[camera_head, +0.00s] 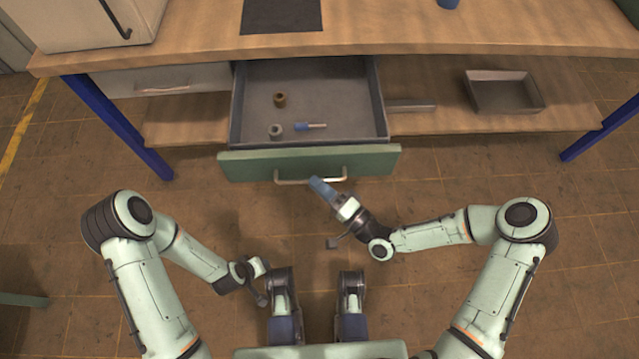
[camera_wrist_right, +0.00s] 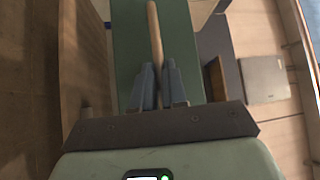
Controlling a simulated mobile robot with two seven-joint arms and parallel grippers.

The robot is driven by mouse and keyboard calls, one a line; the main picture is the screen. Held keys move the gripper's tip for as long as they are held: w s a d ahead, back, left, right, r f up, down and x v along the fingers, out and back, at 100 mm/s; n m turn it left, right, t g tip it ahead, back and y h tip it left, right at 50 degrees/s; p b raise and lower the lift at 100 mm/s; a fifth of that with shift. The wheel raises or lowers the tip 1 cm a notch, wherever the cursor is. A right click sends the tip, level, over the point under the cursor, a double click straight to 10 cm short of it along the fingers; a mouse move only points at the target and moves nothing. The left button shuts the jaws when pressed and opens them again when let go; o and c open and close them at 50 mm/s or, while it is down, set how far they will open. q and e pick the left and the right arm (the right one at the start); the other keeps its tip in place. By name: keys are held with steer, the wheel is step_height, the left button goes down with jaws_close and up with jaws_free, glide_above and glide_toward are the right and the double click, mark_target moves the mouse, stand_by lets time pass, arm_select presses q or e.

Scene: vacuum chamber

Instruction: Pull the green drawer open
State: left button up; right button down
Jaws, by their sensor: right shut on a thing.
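The green drawer (camera_head: 375,160) stands pulled well out from under the workbench, with its grey inside showing. A light bar handle (camera_head: 293,181) runs along its front. My right gripper (camera_head: 318,184) is at the right part of this handle. In the right wrist view the blue fingers of my right gripper (camera_wrist_right: 159,88) are shut around the handle bar (camera_wrist_right: 154,35), with the green drawer front (camera_wrist_right: 128,50) behind it. My left gripper (camera_head: 262,283) hangs low at the left, away from the drawer; its fingers are too unclear to read.
Inside the drawer lie a brown ring-like part (camera_head: 280,99), a grey one (camera_head: 275,131) and a blue-tipped tool (camera_head: 310,126). A second, closed drawer (camera_head: 165,80) is at the left. An open tray (camera_head: 503,97) sits on the lower shelf. The floor before the drawer is clear apart from my arms.

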steer(key=c, duration=1.2)
jaws_free()
steer(key=shift+o, duration=0.2)
arm_select(q)
steer(key=shift+s+d+r+g+p, duration=0.15)
steer(key=shift+s+d+r+p, duration=0.2)
steer(key=shift+s, duration=0.2)
steer(key=shift+s+d+r+g+p, duration=0.2)
steer(key=shift+s+r+p, duration=0.1)
steer(key=shift+s, duration=0.2)
arm_select(e)
steer(key=v, duration=1.3)
steer(key=shift+s, duration=0.15)
steer(key=shift+d, duration=0.1)
